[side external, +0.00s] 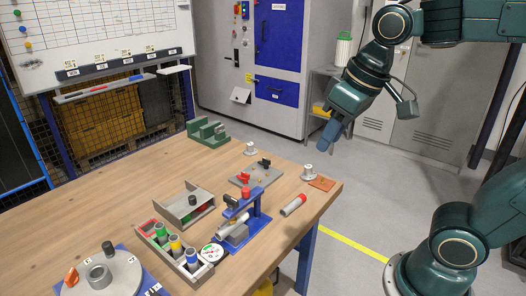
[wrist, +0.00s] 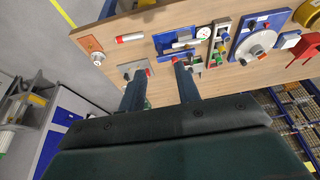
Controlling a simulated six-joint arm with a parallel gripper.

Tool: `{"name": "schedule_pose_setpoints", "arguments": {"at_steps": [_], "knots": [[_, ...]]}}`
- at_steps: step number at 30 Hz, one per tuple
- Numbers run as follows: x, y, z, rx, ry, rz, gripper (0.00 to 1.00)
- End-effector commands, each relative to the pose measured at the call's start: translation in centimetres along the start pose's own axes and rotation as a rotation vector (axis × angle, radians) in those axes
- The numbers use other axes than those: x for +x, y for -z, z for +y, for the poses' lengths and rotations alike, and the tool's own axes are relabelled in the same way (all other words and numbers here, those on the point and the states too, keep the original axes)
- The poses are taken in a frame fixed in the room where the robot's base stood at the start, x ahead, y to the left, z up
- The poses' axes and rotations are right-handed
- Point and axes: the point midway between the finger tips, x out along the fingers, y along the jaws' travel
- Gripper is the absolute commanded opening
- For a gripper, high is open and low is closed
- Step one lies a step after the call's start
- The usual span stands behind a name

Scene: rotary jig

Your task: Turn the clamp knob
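The rotary jig is a grey disc (side external: 122,277) on a blue base plate at the table's near left, with a central hub (side external: 98,274), an orange knob (side external: 71,277) and a black knob (side external: 107,247). The wrist view shows the disc (wrist: 255,44) at the upper right. I cannot tell which knob is the clamp knob. My gripper (side external: 325,140) is raised beyond the table's right edge, far from the jig. In the wrist view its fingers (wrist: 160,67) are apart and empty.
A grey plate (side external: 240,180) with red and black knobs, a red-capped cylinder (side external: 293,205), an orange-brown tile (side external: 321,183) and a grey open tray (side external: 172,207) lie on the table. A holder with coloured cylinders (side external: 158,238) stands near the jig.

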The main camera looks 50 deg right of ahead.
Motion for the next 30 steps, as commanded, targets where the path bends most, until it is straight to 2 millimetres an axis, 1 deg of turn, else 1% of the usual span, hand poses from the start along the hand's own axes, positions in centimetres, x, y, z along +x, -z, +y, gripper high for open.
{"name": "schedule_pose_setpoints", "arguments": {"at_steps": [1, 3, 10, 14, 18, 24, 30], "knots": [[0.2, 1.1, -0.3, -0.001, 0.002, -0.022, 0.33], [0.5, 2.5, -0.7, -0.002, 0.004, -0.046, 0.33], [1.8, 6.7, -2.3, -0.001, 0.006, -0.126, 0.33], [3.0, 8.9, -3.3, -0.001, 0.004, -0.172, 0.33], [4.7, 11.2, -4.5, -0.002, 0.000, -0.222, 0.33], [7.4, 14.0, -6.3, -0.003, -0.008, -0.289, 0.33], [9.6, 15.8, -7.7, -0.004, -0.017, -0.337, 0.33]]}}
